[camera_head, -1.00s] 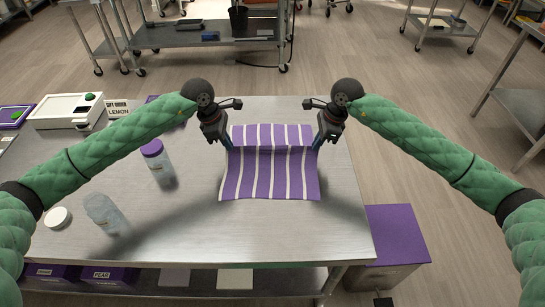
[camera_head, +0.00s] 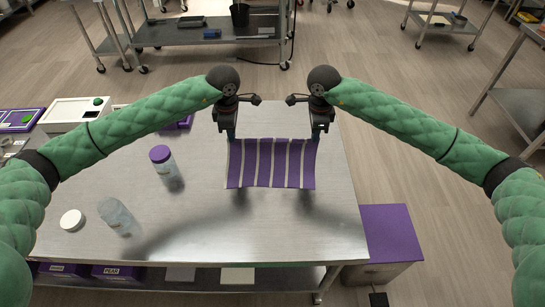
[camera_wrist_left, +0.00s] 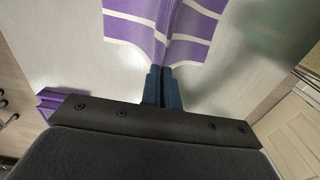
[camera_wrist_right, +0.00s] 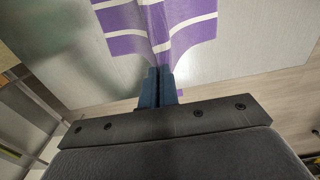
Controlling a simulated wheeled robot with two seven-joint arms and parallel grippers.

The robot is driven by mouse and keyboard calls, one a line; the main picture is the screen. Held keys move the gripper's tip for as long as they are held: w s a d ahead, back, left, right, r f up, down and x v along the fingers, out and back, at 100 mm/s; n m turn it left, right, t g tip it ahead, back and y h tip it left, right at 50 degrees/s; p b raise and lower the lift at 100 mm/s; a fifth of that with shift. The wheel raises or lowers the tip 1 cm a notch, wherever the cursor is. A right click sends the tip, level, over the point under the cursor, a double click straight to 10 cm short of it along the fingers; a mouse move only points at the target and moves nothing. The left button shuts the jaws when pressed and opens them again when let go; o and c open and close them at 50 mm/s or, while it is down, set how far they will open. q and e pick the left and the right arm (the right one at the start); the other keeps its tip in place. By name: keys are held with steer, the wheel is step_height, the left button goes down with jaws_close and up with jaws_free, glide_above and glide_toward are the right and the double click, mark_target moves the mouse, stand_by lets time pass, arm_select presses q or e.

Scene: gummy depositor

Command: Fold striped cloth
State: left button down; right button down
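The purple cloth with white stripes (camera_head: 271,165) hangs between my two grippers over the metal table. Its top edge is by the grippers and its lower edge points toward me. I cannot tell whether the lower edge touches the table. My left gripper (camera_head: 231,135) is shut on the cloth's left corner; the left wrist view shows its blue fingers closed on the gathered cloth (camera_wrist_left: 163,27). My right gripper (camera_head: 316,135) is shut on the right corner, and the right wrist view shows the cloth (camera_wrist_right: 160,25) bunched at its fingers.
On the table (camera_head: 205,235) at left stand a purple-lidded jar (camera_head: 163,165), an open clear jar (camera_head: 117,217) and a white lid (camera_head: 72,220). A white device (camera_head: 75,113) is at the far left. The table's front and right areas are clear.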

step_height(320, 180, up, 12)
steer(key=p, duration=1.1)
steer(key=shift+w+a+f, duration=0.1)
steer(key=shift+w+f, duration=0.05)
steer(key=shift+f, duration=0.05)
